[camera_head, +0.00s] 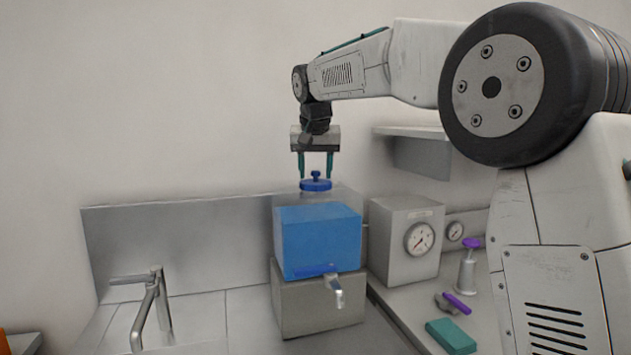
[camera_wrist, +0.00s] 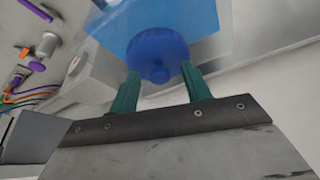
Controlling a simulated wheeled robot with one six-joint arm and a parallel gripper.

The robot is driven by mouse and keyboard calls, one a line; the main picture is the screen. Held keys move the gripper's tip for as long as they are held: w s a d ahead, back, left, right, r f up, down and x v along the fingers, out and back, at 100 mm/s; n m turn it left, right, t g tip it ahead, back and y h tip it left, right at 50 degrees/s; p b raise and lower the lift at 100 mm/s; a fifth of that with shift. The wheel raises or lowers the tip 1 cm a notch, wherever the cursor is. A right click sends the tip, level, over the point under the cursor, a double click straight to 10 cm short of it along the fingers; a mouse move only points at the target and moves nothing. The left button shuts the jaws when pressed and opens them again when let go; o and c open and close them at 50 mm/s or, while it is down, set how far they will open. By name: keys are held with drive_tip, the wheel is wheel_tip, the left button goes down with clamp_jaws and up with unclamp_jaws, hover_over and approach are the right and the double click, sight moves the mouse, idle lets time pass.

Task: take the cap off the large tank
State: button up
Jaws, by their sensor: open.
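The large tank (camera_head: 320,243) is a clear box with blue liquid, standing on a grey block with a tap (camera_head: 335,290) at its front. Its blue cap (camera_head: 316,185) with a small knob sits on top of the tank. My gripper (camera_head: 316,176) is open and points down above the cap, with its green fingers on either side of the knob. In the wrist view the cap (camera_wrist: 157,52) lies just beyond the fingertips (camera_wrist: 158,72), its knob between them. I cannot tell whether the fingers touch the cap. The tank (camera_wrist: 110,25) shows behind it.
A grey box with a round gauge (camera_head: 419,238) stands right of the tank. A purple-topped bottle (camera_head: 468,265) and a teal block (camera_head: 451,336) are on the right counter. A sink tap (camera_head: 150,305) is at the left. A wall shelf (camera_head: 412,132) hangs at the right.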

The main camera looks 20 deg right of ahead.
sight(315, 172)
clamp_jaws()
drive_tip(key=shift+r, duration=0.8)
wheel_tip(315, 172, up, 2)
drive_tip(key=shift+r, duration=0.1)
drive_tip(key=s+r, duration=0.2)
drive_tip(key=s, duration=0.6)
drive_tip(key=s+r, duration=0.3)
drive_tip(key=s, duration=0.5)
drive_tip(key=shift+d+r, duration=0.15)
drive_tip(key=shift+d, duration=0.25)
